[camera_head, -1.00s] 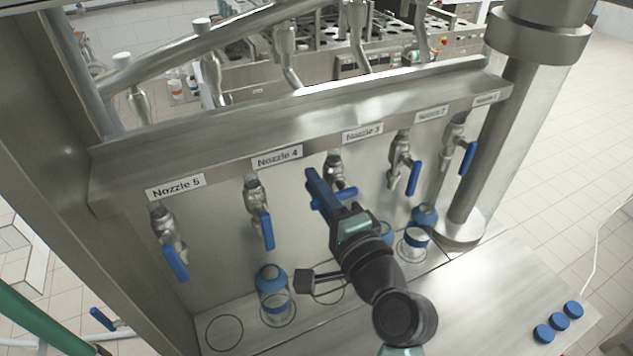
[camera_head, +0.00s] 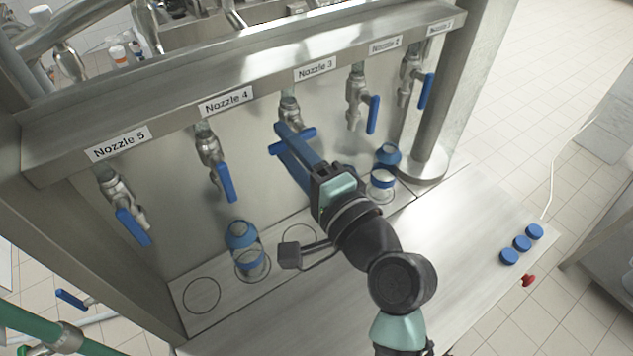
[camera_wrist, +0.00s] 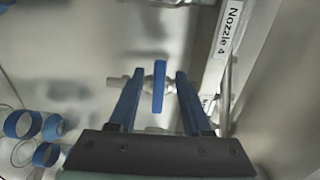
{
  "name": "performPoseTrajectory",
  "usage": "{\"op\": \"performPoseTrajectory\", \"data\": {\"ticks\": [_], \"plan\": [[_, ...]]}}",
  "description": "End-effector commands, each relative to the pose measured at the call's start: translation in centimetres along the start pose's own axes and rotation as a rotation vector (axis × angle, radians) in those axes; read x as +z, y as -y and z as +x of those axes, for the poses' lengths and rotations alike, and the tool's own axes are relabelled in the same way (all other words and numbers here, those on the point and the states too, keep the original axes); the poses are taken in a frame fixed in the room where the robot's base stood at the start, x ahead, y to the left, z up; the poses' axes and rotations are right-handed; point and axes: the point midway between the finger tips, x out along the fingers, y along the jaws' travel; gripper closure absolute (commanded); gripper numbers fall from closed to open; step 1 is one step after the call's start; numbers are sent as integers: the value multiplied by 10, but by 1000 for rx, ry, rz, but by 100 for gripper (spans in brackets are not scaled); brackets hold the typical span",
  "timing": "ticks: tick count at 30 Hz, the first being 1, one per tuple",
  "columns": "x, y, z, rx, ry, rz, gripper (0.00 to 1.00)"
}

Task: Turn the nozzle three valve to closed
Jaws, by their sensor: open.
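The nozzle three valve (camera_head: 289,108) sits under the "Nozzle 3" label on the steel panel. Its blue handle (camera_head: 306,133) lies roughly sideways, unlike the downward-hanging handles of the other nozzles. My gripper (camera_head: 281,139) is at this handle, with its blue fingers open. In the wrist view the handle (camera_wrist: 159,87) stands between the two fingers, with a visible gap on each side. The metal valve body (camera_wrist: 146,84) shows behind the handle. My gripper partly hides the valve and handle in the head view.
Neighbouring handles are nozzle four (camera_head: 225,183) and nozzle two (camera_head: 373,114). Blue caps (camera_head: 522,243) lie on the right of the steel counter. The counter's front is clear.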

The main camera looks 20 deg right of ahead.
Motion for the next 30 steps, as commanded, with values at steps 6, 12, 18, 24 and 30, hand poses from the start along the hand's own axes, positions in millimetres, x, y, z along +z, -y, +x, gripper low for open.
{"op": "performPoseTrajectory", "data": {"ticks": [6,12,18,24,30], "plan": [[0,-5,-49,0,-3,-1,51],[0,-2,-77,0,-1,0,51],[1,0,-85,1,1,0,51],[1,0,-85,1,1,0,51],[1,0,-84,1,1,0,51]]}}
